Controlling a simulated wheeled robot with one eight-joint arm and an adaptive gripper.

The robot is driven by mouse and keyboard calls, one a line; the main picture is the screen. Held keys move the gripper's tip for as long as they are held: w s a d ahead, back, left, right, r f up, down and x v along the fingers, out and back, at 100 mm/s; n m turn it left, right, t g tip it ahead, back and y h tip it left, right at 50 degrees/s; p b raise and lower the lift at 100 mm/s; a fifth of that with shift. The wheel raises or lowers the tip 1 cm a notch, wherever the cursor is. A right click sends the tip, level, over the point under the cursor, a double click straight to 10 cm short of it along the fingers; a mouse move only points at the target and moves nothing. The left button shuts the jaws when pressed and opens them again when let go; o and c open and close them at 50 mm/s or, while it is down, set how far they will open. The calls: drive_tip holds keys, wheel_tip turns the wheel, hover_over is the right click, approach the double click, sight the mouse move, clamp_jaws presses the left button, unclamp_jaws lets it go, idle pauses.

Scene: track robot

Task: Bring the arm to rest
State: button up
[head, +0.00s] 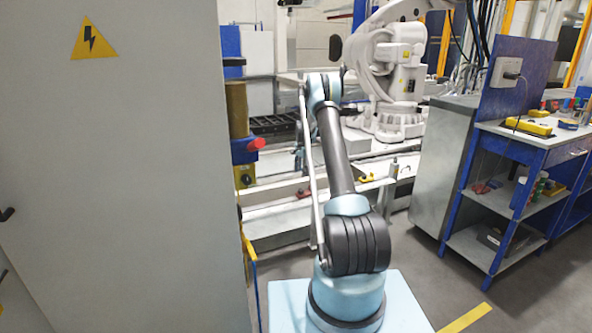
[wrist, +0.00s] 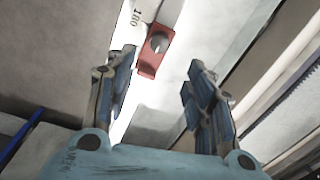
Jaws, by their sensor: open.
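My arm (head: 337,150) rises from its light blue base in the middle of the head view. It reaches up to a blue joint near the top, beside the grey cabinet. My gripper cannot be made out in the head view. In the wrist view my gripper (wrist: 160,68) is open, with its two blue fingers apart and nothing between them. Beyond the fingertips is a red part (wrist: 147,70) with a round grey piece, on a pale surface. It appears apart from the fingers.
A tall grey cabinet (head: 125,200) with a yellow warning sign stands close on the left. A white industrial robot (head: 395,70) stands behind my arm. A blue workbench (head: 500,135) with tools and shelves is on the right. Grey floor is open before it.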

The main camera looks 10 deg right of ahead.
drive_tip(key=s+r+n, duration=0.2)
drive_tip(key=s+r, duration=0.4)
drive_tip(key=r, duration=0.3)
drive_tip(key=s+r+n, duration=0.1)
drive_tip(key=s+r, duration=0.6)
drive_tip(key=r, duration=0.3)
drive_tip(key=s+r+n, duration=0.2)
drive_tip(key=s+r, duration=0.3)
drive_tip(key=s, duration=0.5)
drive_tip(key=s+r+n, duration=0.1)
drive_tip(key=s+r, duration=0.5)
drive_tip(key=s, duration=0.4)
drive_tip(key=s+n+t, duration=0.1)
drive_tip(key=s+n, duration=0.2)
drive_tip(key=s, duration=1.8)
drive_tip(key=s+f+n, duration=0.1)
drive_tip(key=s+f, duration=0.4)
drive_tip(key=s, duration=0.3)
drive_tip(key=s+f+n, duration=0.2)
drive_tip(key=s+f, duration=0.4)
drive_tip(key=s, duration=0.3)
drive_tip(key=shift+s+f+t, duration=0.3)
drive_tip(key=shift+a, duration=0.1)
